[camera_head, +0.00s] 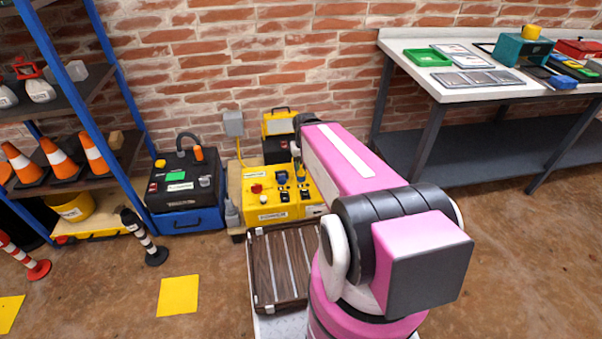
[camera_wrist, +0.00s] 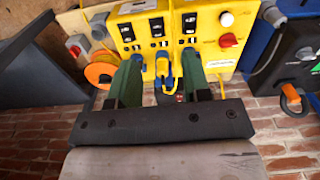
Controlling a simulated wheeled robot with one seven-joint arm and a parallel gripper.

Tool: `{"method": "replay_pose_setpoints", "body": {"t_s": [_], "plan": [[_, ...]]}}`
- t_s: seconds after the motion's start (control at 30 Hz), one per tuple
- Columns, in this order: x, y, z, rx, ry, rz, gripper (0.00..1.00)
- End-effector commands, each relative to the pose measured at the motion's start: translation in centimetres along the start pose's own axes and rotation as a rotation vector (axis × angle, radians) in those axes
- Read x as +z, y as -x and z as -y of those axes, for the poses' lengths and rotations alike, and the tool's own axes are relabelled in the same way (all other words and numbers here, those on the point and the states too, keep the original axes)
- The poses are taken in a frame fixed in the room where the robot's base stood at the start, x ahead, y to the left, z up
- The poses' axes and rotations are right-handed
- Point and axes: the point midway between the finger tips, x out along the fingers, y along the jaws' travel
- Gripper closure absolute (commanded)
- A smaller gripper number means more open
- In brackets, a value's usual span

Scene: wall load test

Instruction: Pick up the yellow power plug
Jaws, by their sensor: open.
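A yellow power plug (camera_wrist: 162,66) with blue parts sits at the front of the yellow panel box in the wrist view. It lies between the two green fingers of my gripper (camera_wrist: 162,60), with a gap on each side. My gripper is open and holds nothing. The yellow panel box (camera_head: 265,211) stands low by the wall in the head view, and it also shows in the wrist view (camera_wrist: 242,20). My arm reaches over its right side and hides part of it, and I cannot make out the plug there.
A red knob (camera_wrist: 228,40) and black socket modules are on the panel. A dark box with a blue base (camera_head: 190,219) stands to its left. A slatted brown case (camera_head: 287,265) lies in front. A workbench (camera_head: 440,90) stands at right. The right floor is clear.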

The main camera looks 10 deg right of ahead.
Motion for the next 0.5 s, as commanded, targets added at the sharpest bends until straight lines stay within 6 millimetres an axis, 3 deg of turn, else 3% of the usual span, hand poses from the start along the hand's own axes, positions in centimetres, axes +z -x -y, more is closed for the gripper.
{"method": "replay_pose_setpoints", "body": {"t_s": [0.17,0.5], "plan": [[-1.7,-0.8,-0.2,0.0,0.096,0.001,0.56],[-10.1,-4.8,-1.2,-0.002,0.703,0.006,0.56]]}}
